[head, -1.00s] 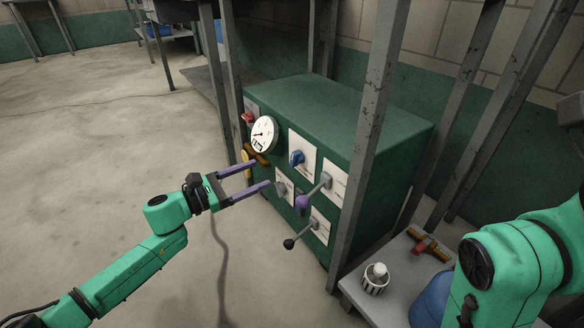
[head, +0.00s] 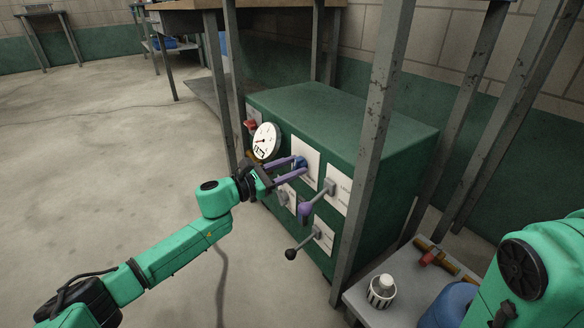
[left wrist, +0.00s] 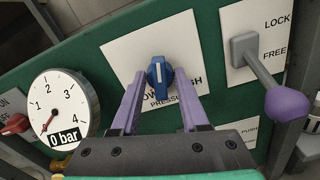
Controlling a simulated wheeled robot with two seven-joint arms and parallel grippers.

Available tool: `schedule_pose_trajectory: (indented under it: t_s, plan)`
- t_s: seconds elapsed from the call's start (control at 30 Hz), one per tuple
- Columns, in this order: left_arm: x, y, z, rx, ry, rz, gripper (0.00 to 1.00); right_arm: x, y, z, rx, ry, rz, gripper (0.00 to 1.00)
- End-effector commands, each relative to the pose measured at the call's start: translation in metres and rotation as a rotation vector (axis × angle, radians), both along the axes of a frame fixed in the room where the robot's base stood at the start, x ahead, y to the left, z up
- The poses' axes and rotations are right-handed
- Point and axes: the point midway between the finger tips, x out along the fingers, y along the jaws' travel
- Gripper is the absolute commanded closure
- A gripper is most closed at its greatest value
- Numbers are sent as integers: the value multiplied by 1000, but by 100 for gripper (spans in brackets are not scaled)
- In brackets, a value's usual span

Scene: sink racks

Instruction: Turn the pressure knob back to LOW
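The blue pressure knob (head: 299,162) is on a white plate (left wrist: 122,55) on the green panel's front. In the left wrist view the knob (left wrist: 160,78) has a white mark pointing up. The PRESSURE label below it is partly hidden by the knob and fingers. My left gripper (head: 300,168) is open, its purple fingers pointing at the panel. In the wrist view the knob lies between the fingertips (left wrist: 160,73), with a gap on each side. I cannot tell how deep the fingers reach. My right gripper is out of view.
The gauge (left wrist: 64,108) left of the knob reads 0 bar. A purple-ended lever (head: 306,208) is right of it; a black-knobbed lever (head: 292,253) is lower. A grey post (head: 372,150) stands before the green cabinet (head: 345,115). A low shelf (head: 360,303) holds items at right.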

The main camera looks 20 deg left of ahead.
Motion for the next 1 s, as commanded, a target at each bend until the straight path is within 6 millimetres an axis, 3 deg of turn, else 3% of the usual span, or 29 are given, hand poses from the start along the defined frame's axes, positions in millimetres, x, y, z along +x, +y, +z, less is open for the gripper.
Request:
schedule_pose_trajectory:
  t_s: [0.03, 0.07, 0.53, 1.0]
  plan:
    - [0, 0, 0, 0, 0, 0, 91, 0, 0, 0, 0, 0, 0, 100]
    - [0, 0, 0, 0, 0, 0, 100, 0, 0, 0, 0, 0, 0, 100]
    - [0, 0, 1, -67, 57, 0, 100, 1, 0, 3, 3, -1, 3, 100]
    - [0, 1, 3, -365, 303, -1, 100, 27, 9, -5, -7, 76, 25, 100]
